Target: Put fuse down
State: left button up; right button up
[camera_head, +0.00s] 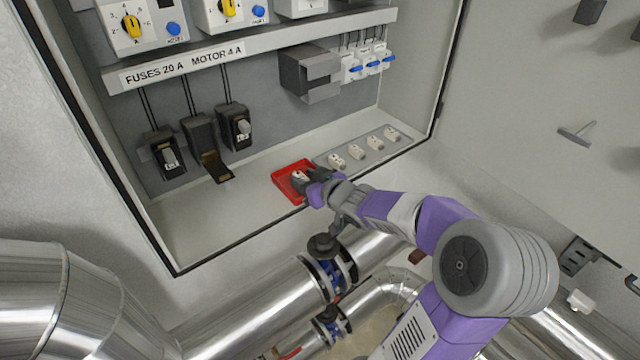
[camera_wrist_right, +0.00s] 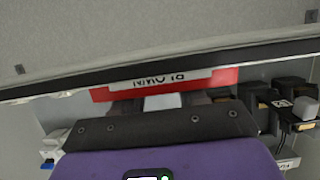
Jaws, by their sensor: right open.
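A white fuse (camera_head: 299,176) lies in the red tray (camera_head: 281,180) on the cabinet floor. My right gripper (camera_head: 309,182) is at the tray, low and right beside the fuse, with its jaws open. In the right wrist view the red tray (camera_wrist_right: 225,78) shows behind the gripper, with an upside-down label reading BLOWN (camera_wrist_right: 160,79). A pale piece (camera_wrist_right: 165,101), seemingly the fuse, shows between the dark fingers there. Whether the fingers touch it cannot be told. My left gripper is not in view.
Several white fuses (camera_head: 356,152) stand on a grey strip right of the tray. Three black fuse holders hang on the back panel; the middle one (camera_head: 213,160) is hinged open. The cabinet floor left of the tray is clear. Metal pipes (camera_head: 260,300) run below the cabinet.

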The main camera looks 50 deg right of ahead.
jog(key=shift+s+a, duration=0.15)
jog(key=p+v, duration=0.4)
jog(key=v, duration=0.7)
jog(key=shift+s+r, duration=0.2)
jog(key=shift+r, duration=0.1)
jog(key=shift+a, duration=0.1)
jog(key=shift+s, duration=0.1)
